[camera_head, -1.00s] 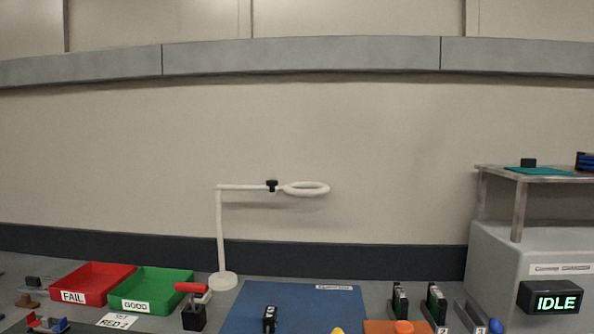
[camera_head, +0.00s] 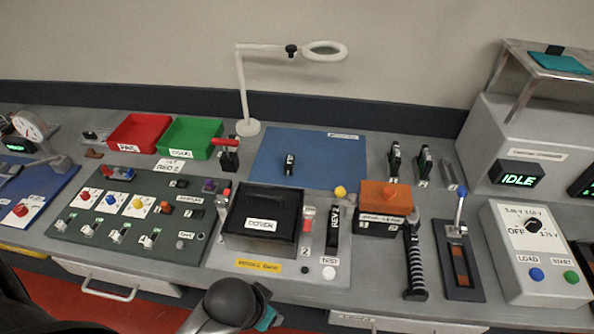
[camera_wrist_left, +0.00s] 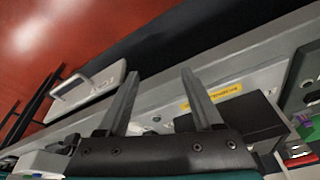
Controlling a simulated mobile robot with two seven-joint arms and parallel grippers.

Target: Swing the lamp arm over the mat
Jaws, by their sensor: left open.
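The white lamp stands on a round base (camera_head: 248,127) at the back left of the blue mat (camera_head: 340,146). Its upright post carries a horizontal lamp arm (camera_head: 262,47) that points right in the head view, along the wall. A black knob (camera_head: 291,50) sits on the arm, and a white ring head (camera_head: 325,43) is at its end. The ring appears beyond the mat's back edge in the picture; its exact place above the bench is hard to tell. My left gripper (camera_wrist_left: 158,73) is open and empty in the left wrist view, near the bench front, away from the lamp.
A small black block (camera_head: 289,165) lies on the mat. Red (camera_head: 140,133) and green (camera_head: 190,138) trays and a red-handled clamp (camera_head: 228,152) stand left of it. A black cover box (camera_head: 262,215) and an orange block (camera_head: 386,197) stand in front.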

